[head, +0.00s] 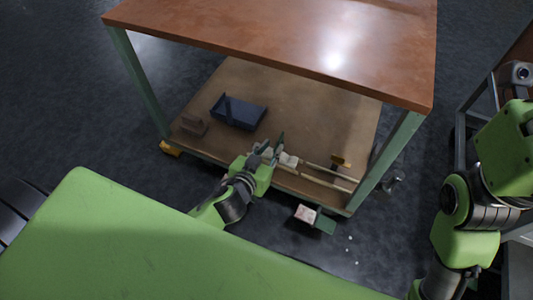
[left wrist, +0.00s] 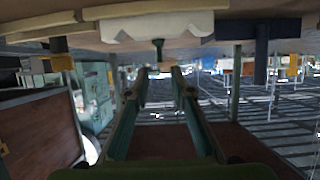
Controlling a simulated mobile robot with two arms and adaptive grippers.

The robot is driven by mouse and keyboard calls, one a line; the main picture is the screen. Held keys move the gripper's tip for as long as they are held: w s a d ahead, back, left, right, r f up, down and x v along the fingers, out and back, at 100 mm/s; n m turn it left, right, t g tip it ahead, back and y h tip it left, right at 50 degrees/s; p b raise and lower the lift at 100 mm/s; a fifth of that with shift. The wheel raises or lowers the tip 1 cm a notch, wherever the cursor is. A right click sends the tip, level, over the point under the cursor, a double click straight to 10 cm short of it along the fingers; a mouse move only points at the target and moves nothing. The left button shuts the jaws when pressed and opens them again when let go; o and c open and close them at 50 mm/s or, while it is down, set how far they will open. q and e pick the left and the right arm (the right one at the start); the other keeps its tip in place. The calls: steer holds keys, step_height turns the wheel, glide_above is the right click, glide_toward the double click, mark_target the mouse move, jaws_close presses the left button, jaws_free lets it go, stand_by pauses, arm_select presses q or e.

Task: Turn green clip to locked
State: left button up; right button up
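A small dark green clip (left wrist: 158,46) shows in the left wrist view, where the picture is upside down. It sits at the middle of a pale white block (left wrist: 155,25), which in the head view (head: 289,159) rests on the lower shelf near its front edge. My left gripper (head: 271,146) is at that edge beside the block. In the left wrist view its two fingers (left wrist: 159,76) are apart with nothing between them, and the clip appears just beyond their tips. In the head view I cannot make out the clip from the gripper. My right gripper is outside both views.
Pale tubes (head: 325,182) and a yellow clip (head: 341,160) lie right of the block. The tabletop (head: 270,30) overhangs the shelf. A red-and-white box (head: 306,214) lies on the floor.

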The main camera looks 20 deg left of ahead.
arm_select(q)
steer(key=shift+v, duration=1.85)
steer(key=shift+s, duration=0.1)
